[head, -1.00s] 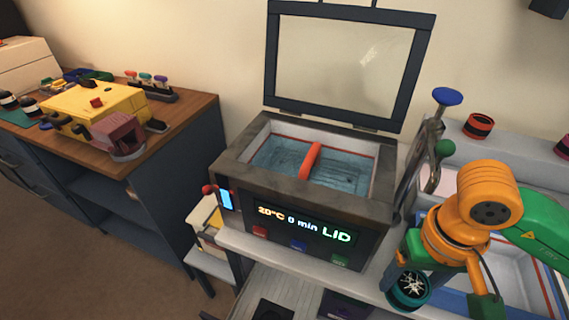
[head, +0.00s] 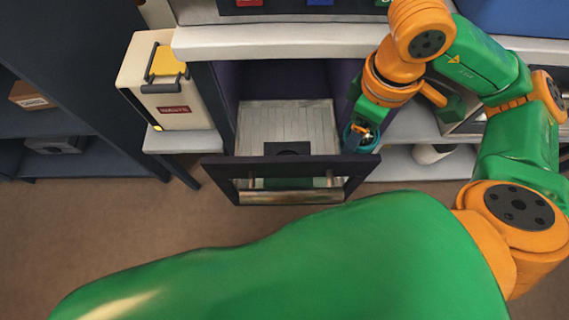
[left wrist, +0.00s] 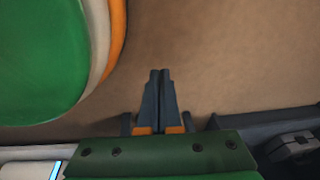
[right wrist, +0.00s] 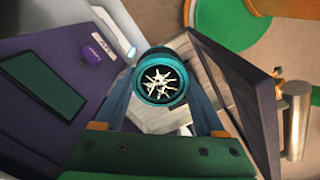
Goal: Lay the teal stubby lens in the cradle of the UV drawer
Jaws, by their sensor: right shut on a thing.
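The teal stubby lens (head: 358,138) is held in my right gripper (head: 364,120) at the right edge of the open drawer, near its front panel. The right wrist view shows the lens (right wrist: 162,76) end-on between the fingers, with a white starlike pattern in its dark face. The drawer (head: 262,113) is pulled out under the bench, with a pale ribbed floor and dark front. A black block (head: 288,148), possibly the cradle, sits near the drawer's front, left of the lens. My left gripper (left wrist: 160,78) is empty, its fingers together, above the brown floor.
The drawer front (head: 218,167) stands upright with a metal handle (right wrist: 297,122). A cream box with a yellow top (head: 170,107) stands left of the drawer. A white cup (head: 430,153) lies on the lower shelf at right. My green arm fills the foreground.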

